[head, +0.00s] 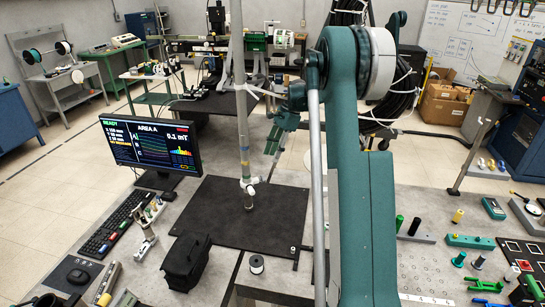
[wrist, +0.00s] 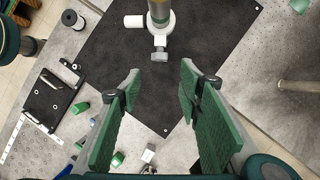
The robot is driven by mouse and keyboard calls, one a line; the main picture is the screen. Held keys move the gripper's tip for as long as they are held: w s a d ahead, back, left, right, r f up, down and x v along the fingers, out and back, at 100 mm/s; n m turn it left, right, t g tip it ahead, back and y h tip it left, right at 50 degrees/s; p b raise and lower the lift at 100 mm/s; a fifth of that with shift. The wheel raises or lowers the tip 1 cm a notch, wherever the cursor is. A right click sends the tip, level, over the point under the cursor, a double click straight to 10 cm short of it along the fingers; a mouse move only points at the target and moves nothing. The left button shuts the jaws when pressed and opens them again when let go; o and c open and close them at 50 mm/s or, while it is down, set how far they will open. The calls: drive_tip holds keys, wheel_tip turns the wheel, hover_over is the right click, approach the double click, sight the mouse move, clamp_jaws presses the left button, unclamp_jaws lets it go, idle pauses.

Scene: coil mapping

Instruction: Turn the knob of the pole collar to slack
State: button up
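The pole (head: 242,120) rises from the black mat, and its white collar (head: 248,184) sits low on it. In the wrist view the collar (wrist: 160,22) is at the top centre, with a white stub to its left. The collar's small grey knob (wrist: 160,46) points toward my gripper. My gripper (wrist: 161,72) is open and empty, with its green-padded fingers to the left and right of the knob's line. The knob lies beyond the fingertips, apart from them.
The black mat (head: 285,215) around the pole is mostly clear. A monitor (head: 150,142) and keyboard (head: 112,226) stand to its left. A black pouch (head: 186,258) and a spool (head: 257,264) are at the front. Small coloured parts and a black plate (wrist: 50,98) lie at left in the wrist view.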

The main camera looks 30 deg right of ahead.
drive_tip(key=n+t+y+b, duration=0.5)
drive_tip(key=n+t+b, duration=0.1)
drive_tip(key=t+b, duration=0.6)
approach(263, 178)
drive_tip(key=w, duration=0.1)
drive_tip(key=w+f, duration=0.1)
drive_tip(key=shift+w+a+f, duration=0.2)
drive_tip(key=shift+w+a, duration=0.15)
drive_tip(key=shift+w, duration=0.05)
drive_tip(key=shift+w+a, duration=0.1)
drive_tip(key=shift+b+x, duration=0.3)
drive_tip(key=shift+x, duration=3.5)
drive_tip(key=shift+f, duration=0.2)
